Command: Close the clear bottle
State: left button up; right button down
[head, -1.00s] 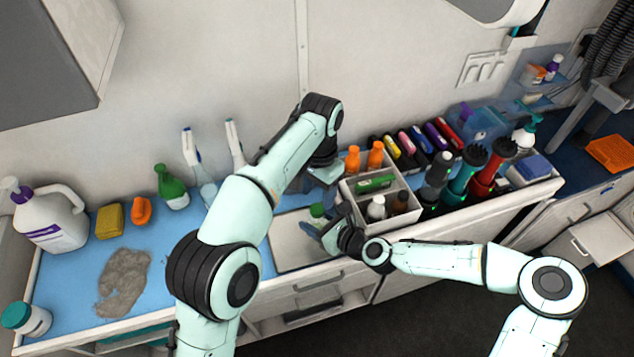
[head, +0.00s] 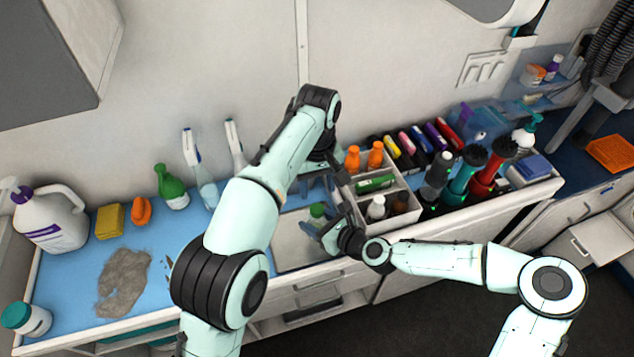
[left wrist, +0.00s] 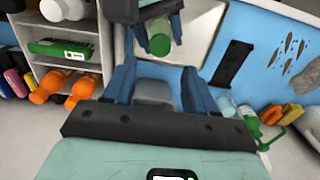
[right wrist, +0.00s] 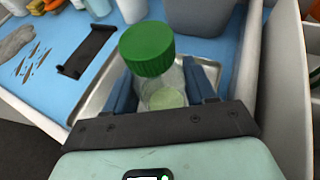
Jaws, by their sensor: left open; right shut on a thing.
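The clear bottle (right wrist: 165,95) has a wide green cap (right wrist: 147,48) at its mouth; I cannot tell whether it is tight. My right gripper (right wrist: 160,82) is shut on the bottle's body and holds it upright over the metal tray. In the head view the cap (head: 317,210) shows between the two grippers. My left gripper (head: 316,188) is open, behind and above the bottle, with nothing held. In the left wrist view the cap (left wrist: 158,42) lies beyond the open left fingers (left wrist: 158,74), apart from them. The bottle's lower part is partly hidden by my right fingers.
A white divided caddy (head: 398,183) with orange bottles stands close to the right. A grey container (right wrist: 198,14) stands behind the bottle. A black flat piece (right wrist: 90,50) lies on the blue mat (head: 75,285). Spray bottles (head: 203,180) stand at the wall.

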aim_at(317, 208)
pick_arm(q)
jog(key=shift+f, duration=3.95)
grip_shut()
jog(key=m, duration=0.8)
jog(key=shift+o, duration=0.3)
grip_release()
jog(key=shift+r, duration=2.25)
